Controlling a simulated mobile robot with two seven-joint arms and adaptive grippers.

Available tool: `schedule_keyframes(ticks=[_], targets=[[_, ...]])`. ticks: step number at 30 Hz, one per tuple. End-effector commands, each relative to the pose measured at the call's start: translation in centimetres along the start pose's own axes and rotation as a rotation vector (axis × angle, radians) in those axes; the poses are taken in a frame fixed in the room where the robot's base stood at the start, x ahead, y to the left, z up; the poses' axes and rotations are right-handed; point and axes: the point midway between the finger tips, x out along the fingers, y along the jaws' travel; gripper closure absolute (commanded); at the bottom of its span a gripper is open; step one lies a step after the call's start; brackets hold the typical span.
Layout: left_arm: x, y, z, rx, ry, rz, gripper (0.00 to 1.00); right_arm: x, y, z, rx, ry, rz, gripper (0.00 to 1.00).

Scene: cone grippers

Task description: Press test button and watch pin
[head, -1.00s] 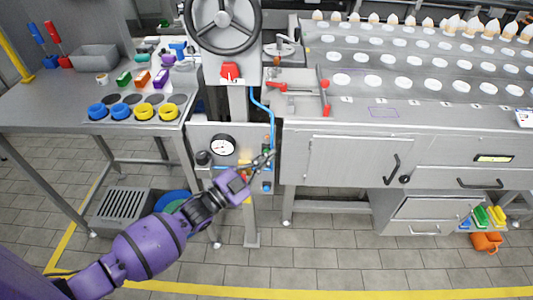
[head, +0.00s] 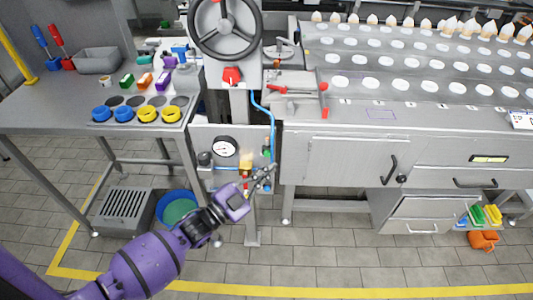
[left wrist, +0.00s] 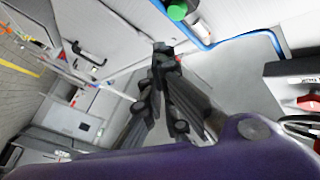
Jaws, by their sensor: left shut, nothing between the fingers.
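My left gripper (head: 266,173) is shut and empty, its fingertips in front of the lower right part of the grey control panel (head: 212,134). A small green button (head: 267,153) shows just above the fingertips; it also shows at the top of the left wrist view (left wrist: 177,12). In that view the fingertips (left wrist: 163,49) lie beside a small red part (left wrist: 181,61), partly hidden; contact cannot be told. The panel also carries a round gauge (head: 224,146), a black knob (head: 204,158) and a brass fitting (head: 246,166). I cannot make out the pin. My right gripper is not in view.
A blue hose (head: 272,120) runs down the panel's right side. A handwheel (head: 225,28) and red knob (head: 232,75) are above. A cabinet (head: 345,160) stands right, a side table (head: 45,108) left. A blue bucket (head: 168,200) sits on the floor.

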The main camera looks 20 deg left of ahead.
Motion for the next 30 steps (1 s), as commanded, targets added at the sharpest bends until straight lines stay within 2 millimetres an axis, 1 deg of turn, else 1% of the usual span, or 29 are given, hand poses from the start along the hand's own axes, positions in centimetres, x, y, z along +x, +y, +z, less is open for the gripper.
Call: schedule_keyframes(ticks=[1, 3, 7, 30], targets=[[-0.3, 0.1, -0.4, 0.000, 0.000, -0.001, 1.00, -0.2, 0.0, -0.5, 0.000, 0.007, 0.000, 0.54], [-0.8, 0.5, -0.7, 0.000, -0.001, 0.000, 1.00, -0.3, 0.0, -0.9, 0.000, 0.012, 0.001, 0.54], [-1.3, 0.9, -1.0, 0.001, 0.000, 0.000, 1.00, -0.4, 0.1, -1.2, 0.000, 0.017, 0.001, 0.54], [-1.4, 1.1, -1.0, 0.001, -0.001, 0.001, 1.00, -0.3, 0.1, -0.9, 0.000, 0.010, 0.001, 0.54]])
